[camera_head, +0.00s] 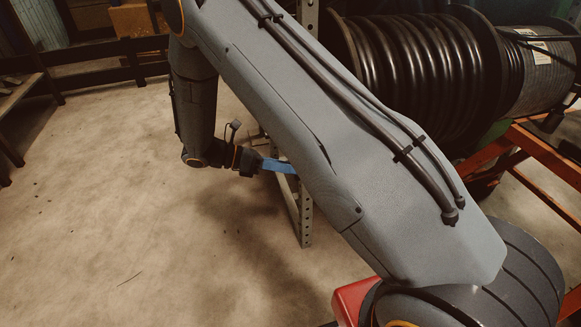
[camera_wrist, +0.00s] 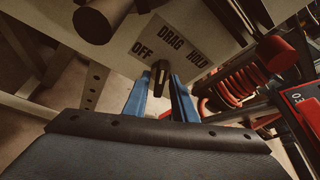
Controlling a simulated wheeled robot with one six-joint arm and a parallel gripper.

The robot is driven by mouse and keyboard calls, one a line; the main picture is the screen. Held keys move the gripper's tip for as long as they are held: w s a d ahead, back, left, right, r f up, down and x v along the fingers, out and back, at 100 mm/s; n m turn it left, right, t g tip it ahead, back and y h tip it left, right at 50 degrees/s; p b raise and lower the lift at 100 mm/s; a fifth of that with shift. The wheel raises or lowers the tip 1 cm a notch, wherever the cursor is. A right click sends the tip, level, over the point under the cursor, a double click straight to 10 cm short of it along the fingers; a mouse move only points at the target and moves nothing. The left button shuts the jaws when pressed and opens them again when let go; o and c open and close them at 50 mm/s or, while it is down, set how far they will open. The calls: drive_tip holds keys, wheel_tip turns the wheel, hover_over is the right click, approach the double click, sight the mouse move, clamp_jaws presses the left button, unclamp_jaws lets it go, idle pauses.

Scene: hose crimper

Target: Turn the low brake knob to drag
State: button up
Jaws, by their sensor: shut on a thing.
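The low brake knob (camera_wrist: 160,73) is a small dark knob with a pale mark on its face. It sits below a light label plate (camera_wrist: 168,44) that reads OFF, DRAG and HOLD from left to right. My gripper (camera_wrist: 161,88) has its blue fingers on both sides of the knob and is shut on it. Which word the knob points to is hard to tell at this size. In the head view my gripper (camera_head: 280,166) shows beside a grey perforated post, with its fingertips partly behind my arm; the knob is hidden there.
A dark cylindrical part (camera_wrist: 98,20) sticks out up left of the plate. Red coiled hose (camera_wrist: 236,88) and a red-and-black box (camera_wrist: 305,105) lie to the right. In the head view, a large black hose reel (camera_head: 415,70) stands behind my arm; the floor (camera_head: 110,210) at left is clear.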

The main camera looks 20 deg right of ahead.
drive_tip(key=o, duration=0.7)
drive_tip(key=shift+a, duration=0.15)
drive_tip(key=v, duration=0.7)
drive_tip(key=shift+a+p, duration=0.3)
drive_tip(key=shift+p, duration=0.15)
drive_tip(key=shift+r, duration=0.2)
